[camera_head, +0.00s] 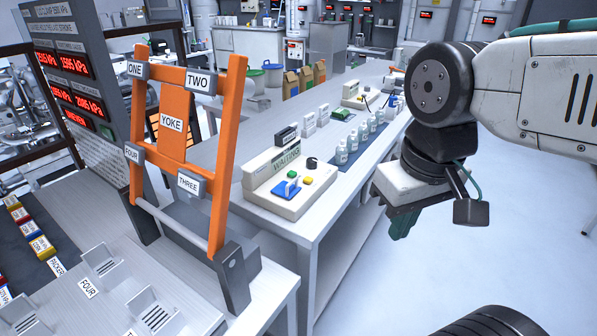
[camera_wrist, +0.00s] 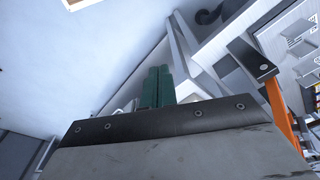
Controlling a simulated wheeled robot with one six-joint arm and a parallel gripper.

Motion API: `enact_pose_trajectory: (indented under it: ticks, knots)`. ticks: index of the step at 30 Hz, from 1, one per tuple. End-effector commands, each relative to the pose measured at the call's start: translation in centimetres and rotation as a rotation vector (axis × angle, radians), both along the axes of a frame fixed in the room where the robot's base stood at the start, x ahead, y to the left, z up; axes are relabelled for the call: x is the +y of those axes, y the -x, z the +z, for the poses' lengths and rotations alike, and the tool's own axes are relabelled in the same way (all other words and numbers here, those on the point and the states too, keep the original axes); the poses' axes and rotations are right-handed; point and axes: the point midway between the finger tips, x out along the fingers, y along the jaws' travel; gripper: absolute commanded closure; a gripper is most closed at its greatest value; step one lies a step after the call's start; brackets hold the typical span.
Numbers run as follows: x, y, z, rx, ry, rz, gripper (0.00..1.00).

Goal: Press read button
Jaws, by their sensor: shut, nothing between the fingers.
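I cannot read which button is the read button. My gripper (camera_head: 399,228) hangs to the right of the box, beyond the bench edge and apart from it. In the wrist view its green fingers (camera_wrist: 157,78) are together with nothing between them.
An orange yoke frame (camera_head: 172,123) stands upright left of the box. Several white bottles (camera_head: 358,141) stand behind the box along the long bench (camera_head: 330,219). Red-digit displays (camera_head: 67,92) are at the left. The floor (camera_head: 480,240) right of the bench is clear.

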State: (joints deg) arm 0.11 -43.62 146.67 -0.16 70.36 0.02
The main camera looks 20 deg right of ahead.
Motion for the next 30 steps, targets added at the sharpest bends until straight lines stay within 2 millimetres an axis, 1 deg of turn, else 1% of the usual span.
enact_pose_trajectory:
  ticks: [2,5,8,11,12,14,15,17,18,20,21,24,27,30]
  knots:
    - [0.2,-0.4,0.1,-0.001,-0.011,0.005,1.00]
    - [1.1,-2.0,0.3,-0.006,-0.060,0.027,1.00]
    - [2.7,-5.5,0.9,-0.030,-0.152,0.062,1.00]
    - [4.4,-10.6,1.4,-0.080,-0.270,0.092,1.00]
    - [4.9,-12.9,1.6,-0.107,-0.315,0.100,1.00]
    - [5.4,-16.5,1.7,-0.155,-0.376,0.104,1.00]
    - [5.6,-18.9,1.7,-0.188,-0.413,0.102,1.00]
    - [5.6,-22.4,1.5,-0.240,-0.458,0.092,1.00]
    - [5.5,-24.7,1.3,-0.274,-0.482,0.083,1.00]
    - [5.1,-27.8,0.9,-0.321,-0.510,0.065,1.00]
    - [4.7,-29.7,0.5,-0.350,-0.524,0.050,1.00]
    - [3.8,-33.4,-0.4,-0.408,-0.543,0.018,1.00]
    - [2.9,-35.8,-1.1,-0.447,-0.549,-0.007,1.00]
    - [2.5,-37.0,-1.5,-0.466,-0.550,-0.019,1.00]
